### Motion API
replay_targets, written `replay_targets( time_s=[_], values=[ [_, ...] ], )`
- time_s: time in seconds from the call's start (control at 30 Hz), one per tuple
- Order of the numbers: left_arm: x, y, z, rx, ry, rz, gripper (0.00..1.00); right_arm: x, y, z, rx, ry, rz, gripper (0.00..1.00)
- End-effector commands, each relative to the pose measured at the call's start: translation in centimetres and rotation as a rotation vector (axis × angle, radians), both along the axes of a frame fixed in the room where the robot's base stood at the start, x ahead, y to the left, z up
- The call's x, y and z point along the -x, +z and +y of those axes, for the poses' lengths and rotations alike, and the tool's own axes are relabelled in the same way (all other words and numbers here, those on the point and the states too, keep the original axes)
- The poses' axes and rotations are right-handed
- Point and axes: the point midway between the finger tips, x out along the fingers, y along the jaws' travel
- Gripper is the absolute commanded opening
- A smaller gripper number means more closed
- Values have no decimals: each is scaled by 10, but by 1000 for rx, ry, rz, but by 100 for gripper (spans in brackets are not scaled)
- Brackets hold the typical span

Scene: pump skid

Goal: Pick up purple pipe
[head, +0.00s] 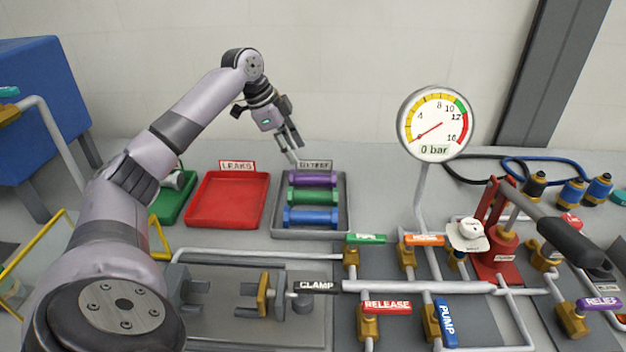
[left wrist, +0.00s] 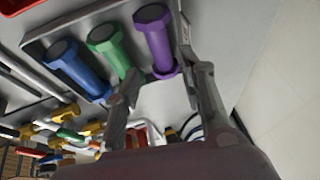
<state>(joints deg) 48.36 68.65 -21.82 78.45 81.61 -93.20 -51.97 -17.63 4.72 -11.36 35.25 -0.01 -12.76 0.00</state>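The purple pipe (head: 313,179) lies at the back of a grey tray (head: 340,228), behind a green pipe (head: 314,196) and a blue pipe (head: 311,216). My left gripper (head: 294,155) is above the tray's back left corner, pointing down, with its fingers apart. In the left wrist view the open fingers (left wrist: 165,88) reach toward the purple pipe (left wrist: 155,40), with nothing held between them. The green pipe (left wrist: 108,50) and blue pipe (left wrist: 76,68) lie beside it. My right gripper is in neither view.
A red tray (head: 228,200) labelled LEAKS stands left of the grey tray, and a green tray (head: 172,200) is partly behind my arm. A gauge (head: 435,125) on a post and a red hand pump (head: 497,250) stand to the right. Pipes and valves fill the front.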

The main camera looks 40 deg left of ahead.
Motion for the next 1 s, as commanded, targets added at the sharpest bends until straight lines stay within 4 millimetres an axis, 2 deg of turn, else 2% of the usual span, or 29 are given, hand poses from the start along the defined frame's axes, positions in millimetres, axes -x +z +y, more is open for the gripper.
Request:
replay_targets(
  time_s=[0.03, 0.2, 0.47, 0.7, 1.0],
  values=[
    [-4, -12, -3, 1, 0, 4, 37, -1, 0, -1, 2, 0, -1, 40],
    [-14, -37, -8, 1, -1, 1, 37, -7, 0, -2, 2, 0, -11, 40],
    [-21, -54, -13, 0, -1, 2, 37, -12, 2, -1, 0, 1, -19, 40],
    [-33, -85, -24, 1, 0, 2, 37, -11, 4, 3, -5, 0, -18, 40],
    [-36, -94, -25, -1, 0, -1, 37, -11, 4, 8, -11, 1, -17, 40]
  ],
)
